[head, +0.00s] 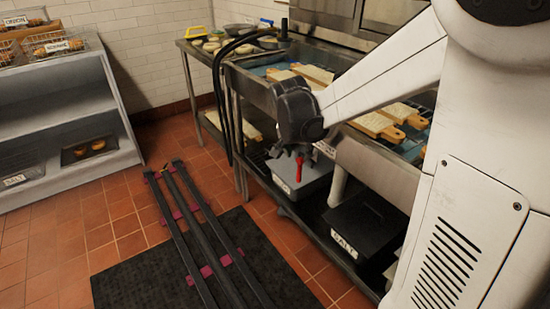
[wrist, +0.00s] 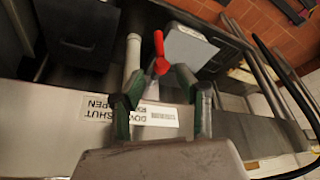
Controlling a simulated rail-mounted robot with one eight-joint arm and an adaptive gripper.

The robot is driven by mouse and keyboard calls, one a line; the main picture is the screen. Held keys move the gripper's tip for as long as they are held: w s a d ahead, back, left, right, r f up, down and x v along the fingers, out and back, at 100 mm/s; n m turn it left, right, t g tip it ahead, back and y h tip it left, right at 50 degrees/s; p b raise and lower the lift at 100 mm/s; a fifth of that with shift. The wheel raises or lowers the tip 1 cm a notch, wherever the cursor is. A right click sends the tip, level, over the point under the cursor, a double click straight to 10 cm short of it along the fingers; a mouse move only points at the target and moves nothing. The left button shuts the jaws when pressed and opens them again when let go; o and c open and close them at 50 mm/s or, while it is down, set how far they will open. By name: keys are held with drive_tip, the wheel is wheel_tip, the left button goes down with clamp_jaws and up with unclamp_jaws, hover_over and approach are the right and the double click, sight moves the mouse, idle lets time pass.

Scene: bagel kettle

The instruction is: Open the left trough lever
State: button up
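The red trough lever (head: 299,168) hangs below the front edge of the left trough (head: 255,88) in the head view. The lever (wrist: 160,50) also shows at the top middle of the wrist view, next to a white pipe (wrist: 133,55). My gripper (wrist: 158,75) has its two green-sided fingers apart, and the lever shows between and just beyond their tips. I cannot tell whether a finger touches it. In the head view my gripper (head: 297,150) is at the trough front, partly hidden by my wrist.
A label with "SHUT" and "OPEN" (wrist: 155,115) is on the metal front. A grey lidded bin (head: 302,180) and a black bin labelled SALT (head: 360,225) stand on the lower shelf. A black hose (head: 222,100) hangs at the left. Rails (head: 195,225) run along the floor.

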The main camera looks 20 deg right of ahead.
sight(300, 173)
drive_tip(key=b+x, duration=0.4)
drive_tip(key=x, duration=0.9)
drive_tip(key=shift+f+b, duration=0.35)
